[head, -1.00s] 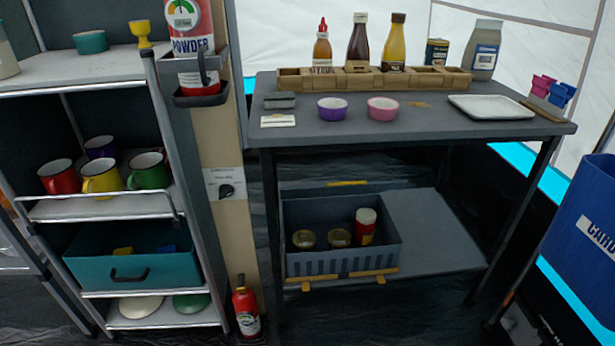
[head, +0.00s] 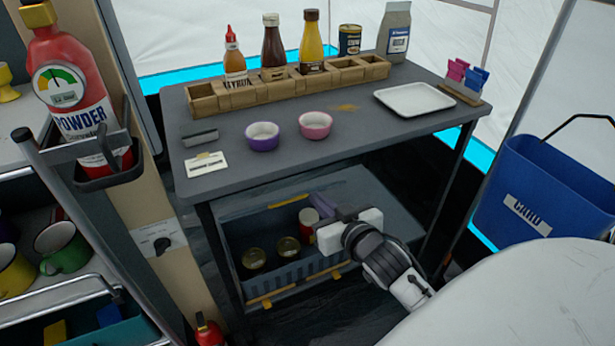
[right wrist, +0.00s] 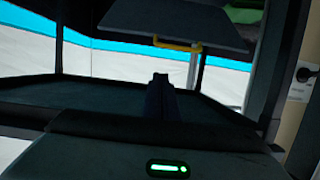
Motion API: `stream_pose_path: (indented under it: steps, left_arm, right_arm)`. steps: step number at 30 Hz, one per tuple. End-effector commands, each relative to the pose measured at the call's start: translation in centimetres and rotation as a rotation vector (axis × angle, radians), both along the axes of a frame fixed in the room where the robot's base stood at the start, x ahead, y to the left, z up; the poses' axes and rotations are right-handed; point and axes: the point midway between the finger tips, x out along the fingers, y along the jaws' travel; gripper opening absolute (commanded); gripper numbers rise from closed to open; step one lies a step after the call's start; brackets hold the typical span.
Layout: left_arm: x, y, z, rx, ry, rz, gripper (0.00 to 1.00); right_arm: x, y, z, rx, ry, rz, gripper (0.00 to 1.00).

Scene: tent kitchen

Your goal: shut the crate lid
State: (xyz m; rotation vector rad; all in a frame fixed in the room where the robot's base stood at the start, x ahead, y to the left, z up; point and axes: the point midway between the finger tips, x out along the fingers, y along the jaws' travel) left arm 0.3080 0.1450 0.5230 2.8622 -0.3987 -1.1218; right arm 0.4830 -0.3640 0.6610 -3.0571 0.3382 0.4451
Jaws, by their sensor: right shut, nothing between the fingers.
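The crate (head: 296,277) is grey-blue and stands on the shelf under the table, with yellow latches along its front. Two jars and a red can (head: 308,219) stand inside it. The lid appears open, raised at the crate's back, its yellow latch bar (head: 262,208) showing along the top. A dark panel (right wrist: 175,18) with a yellow latch, apparently the lid, shows in the right wrist view. My right gripper (head: 327,208) is shut and empty, over the crate's right side by the can; its closed fingers (right wrist: 161,92) also show in the wrist view. My left gripper is out of view.
The tabletop (head: 352,128) is just above my right gripper and carries bottles in a wooden rack, two bowls and a white tray (head: 413,99). A blue bin (head: 545,185) stands at the right. A post with a dial (head: 160,243) and a cart are at the left.

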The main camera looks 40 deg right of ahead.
Motion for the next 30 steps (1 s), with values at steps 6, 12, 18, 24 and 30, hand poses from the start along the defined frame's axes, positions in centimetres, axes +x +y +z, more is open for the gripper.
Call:
stream_pose_path:
  steps: [6, 12, 18, 24, 30]
  left_arm:
    - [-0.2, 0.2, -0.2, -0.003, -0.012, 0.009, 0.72]
    - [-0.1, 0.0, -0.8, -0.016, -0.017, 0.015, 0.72]
    - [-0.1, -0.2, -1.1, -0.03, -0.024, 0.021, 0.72]
    - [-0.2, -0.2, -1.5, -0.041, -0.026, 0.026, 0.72]
    - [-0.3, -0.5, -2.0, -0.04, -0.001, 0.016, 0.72]
  right_arm:
    - [2.2, -1.6, 0.5, -0.008, -0.035, -0.018, 0.0]
    - [6.0, -2.5, -0.6, -0.009, -0.034, -0.018, 0.0]
    - [9.5, -3.3, -1.6, -0.008, -0.032, -0.018, 0.0]
    - [8.3, -2.9, -4.0, -0.006, -0.026, -0.017, 0.0]
    - [7.6, -2.8, -4.9, -0.007, -0.029, -0.017, 0.0]
